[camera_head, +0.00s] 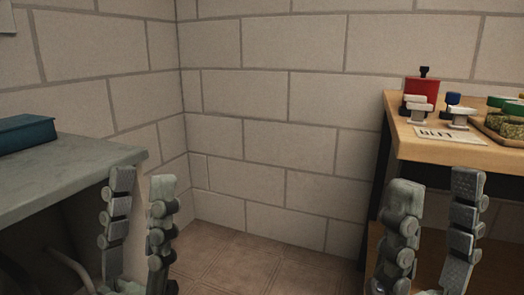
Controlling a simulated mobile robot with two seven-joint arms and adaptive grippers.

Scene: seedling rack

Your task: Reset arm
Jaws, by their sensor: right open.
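My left gripper (142,187) shows at the lower left, fingers pointing up. Its two fingers stand apart with nothing between them, in front of the grey counter's corner. My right gripper (436,187) shows at the lower right, also fingers up. Its fingers are spread wider and hold nothing, in front of the wooden table's front side. Most of both arms is outside the picture.
A grey counter (70,184) at left bears a teal box (28,132). A wooden table (450,152) at right bears a red container (421,94), a printed card (450,134), small white-topped items and a tray (492,132) with green things. Tiled floor (235,258) lies between.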

